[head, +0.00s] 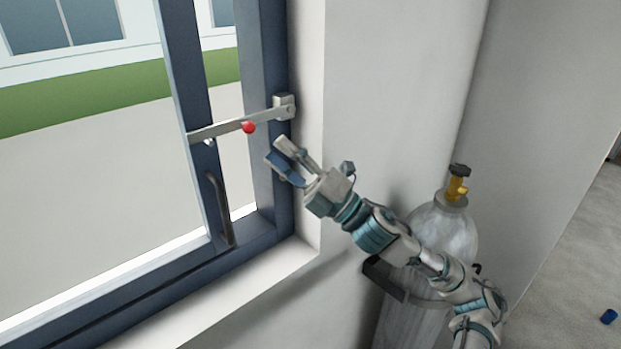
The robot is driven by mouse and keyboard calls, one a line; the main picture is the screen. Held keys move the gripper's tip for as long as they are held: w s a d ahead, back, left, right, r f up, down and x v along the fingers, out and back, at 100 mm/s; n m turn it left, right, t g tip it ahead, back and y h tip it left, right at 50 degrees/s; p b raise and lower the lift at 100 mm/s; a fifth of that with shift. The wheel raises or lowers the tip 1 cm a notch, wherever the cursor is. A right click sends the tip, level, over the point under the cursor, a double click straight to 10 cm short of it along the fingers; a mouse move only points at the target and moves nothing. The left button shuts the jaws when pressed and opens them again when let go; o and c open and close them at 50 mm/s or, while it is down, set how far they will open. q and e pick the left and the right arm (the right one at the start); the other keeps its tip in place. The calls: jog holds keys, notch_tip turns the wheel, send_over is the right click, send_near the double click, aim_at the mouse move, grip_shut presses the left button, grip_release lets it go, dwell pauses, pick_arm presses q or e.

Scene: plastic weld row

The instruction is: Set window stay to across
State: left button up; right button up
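The window stay (230,126) is a flat grey metal bar. It runs from a bracket (284,105) on the right side of the window frame to the dark blue sash upright, sloping slightly down to the left in the picture. A red knob (249,127) sits on the bar near its middle. A small pale pin (209,142) shows just under the bar's left end. My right gripper (275,149) is below and right of the red knob, apart from it. Its fingers are spread with nothing between them. My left gripper is not in view.
A dark handle (220,208) is on the sash below the stay. The white sill (240,295) and wall lie below and right. A grey gas cylinder (447,235) with a yellow valve stands beside my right arm. A small blue object (608,316) lies on the floor at right.

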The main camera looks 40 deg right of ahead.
jog(key=v, duration=0.6)
jog(key=shift+f, duration=0.2)
jog(key=shift+s+d, duration=0.1)
dwell(0.8)
